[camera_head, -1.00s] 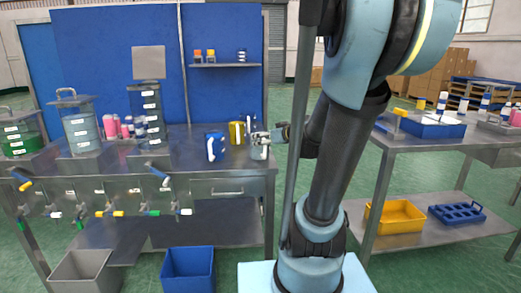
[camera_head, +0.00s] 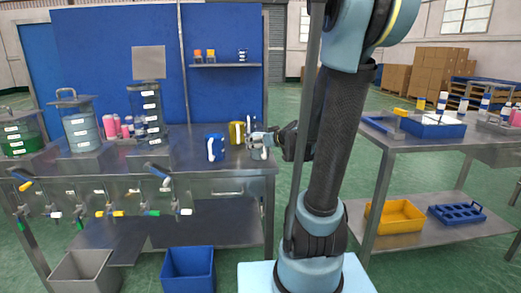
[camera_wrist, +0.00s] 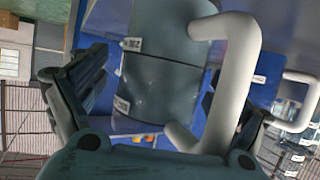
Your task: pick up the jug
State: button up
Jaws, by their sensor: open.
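The jug (camera_wrist: 160,75) is grey-teal with white labels and a large white handle (camera_wrist: 240,80). It fills the middle of the wrist view, between the two spread fingers of my gripper (camera_wrist: 180,85). The handle is on the right finger's side, and that finger is partly hidden behind it. In the head view the jug (camera_head: 256,153) stands near the right end of the steel bench (camera_head: 228,172), and my gripper (camera_head: 264,140) is at it, partly covering it. My gripper is open; contact cannot be told.
A blue jug (camera_head: 214,148) and a yellow jug (camera_head: 237,132) stand close by on the left. Pink bottles (camera_head: 114,125) and tall tanks (camera_head: 80,128) are farther left. A small shelf (camera_head: 226,65) hangs behind. A second table (camera_head: 395,140) stands on the right.

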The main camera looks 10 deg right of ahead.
jog(key=c, duration=1.6)
jog(key=shift+r, duration=5.05)
